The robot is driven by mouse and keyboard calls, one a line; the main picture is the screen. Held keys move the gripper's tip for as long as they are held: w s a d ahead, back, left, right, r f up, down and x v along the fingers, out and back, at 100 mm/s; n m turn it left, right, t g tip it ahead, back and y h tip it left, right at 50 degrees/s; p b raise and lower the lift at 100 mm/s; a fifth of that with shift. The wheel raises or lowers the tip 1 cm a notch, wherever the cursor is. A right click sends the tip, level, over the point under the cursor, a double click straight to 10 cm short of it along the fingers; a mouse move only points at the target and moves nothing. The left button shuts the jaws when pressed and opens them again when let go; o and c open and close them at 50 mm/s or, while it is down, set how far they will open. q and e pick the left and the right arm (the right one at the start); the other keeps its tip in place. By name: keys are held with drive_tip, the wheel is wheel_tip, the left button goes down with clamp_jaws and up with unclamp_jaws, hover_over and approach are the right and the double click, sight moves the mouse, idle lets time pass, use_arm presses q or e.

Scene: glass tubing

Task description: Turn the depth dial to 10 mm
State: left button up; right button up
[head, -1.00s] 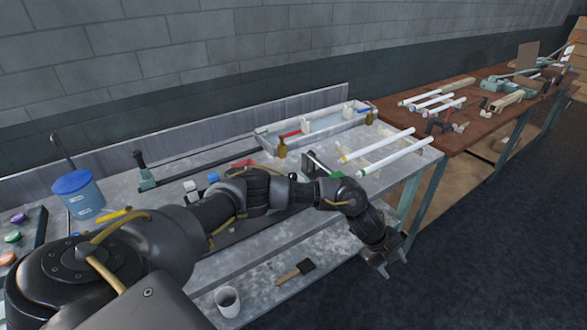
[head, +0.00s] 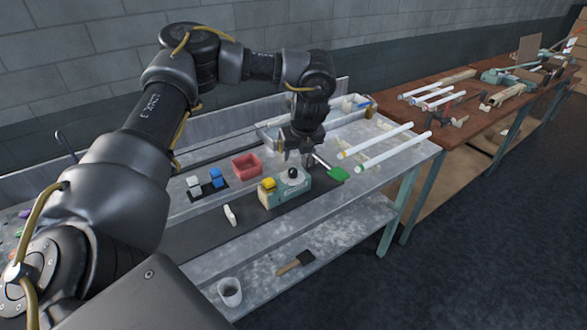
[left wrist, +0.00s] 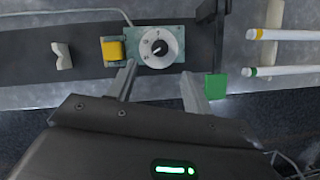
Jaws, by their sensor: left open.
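The depth dial (left wrist: 158,47) is a round white knob with a dark centre and marks around it, on a pale green box. In the left wrist view its pointer is dark, but the numbers are too small to read. The box (head: 299,190) sits on a dark strip on the bench and carries a yellow block (head: 268,184). The dial also shows in the head view (head: 292,177). My left gripper (head: 294,163) is open and empty, pointing down over the box. In the left wrist view its fingers (left wrist: 157,82) reach toward the dial, apart from each other. My right gripper is out of view.
A green piece (head: 338,174) lies close to the box's right. White tubes (head: 375,141) lie to the right. A red tray (head: 245,165), blue and white blocks (head: 215,177) and a white notched piece (head: 230,215) stand to the left. A cup (head: 229,292) and brush (head: 295,263) lie on the lower shelf.

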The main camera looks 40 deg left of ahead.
sight(293, 170)
use_arm(q)
drive_tip(key=b+x, duration=0.1)
drive_tip(key=x, duration=0.8)
drive_tip(key=shift+f, duration=0.35)
drive_tip(key=c, duration=1)
drive_tip(key=shift+o, duration=0.2)
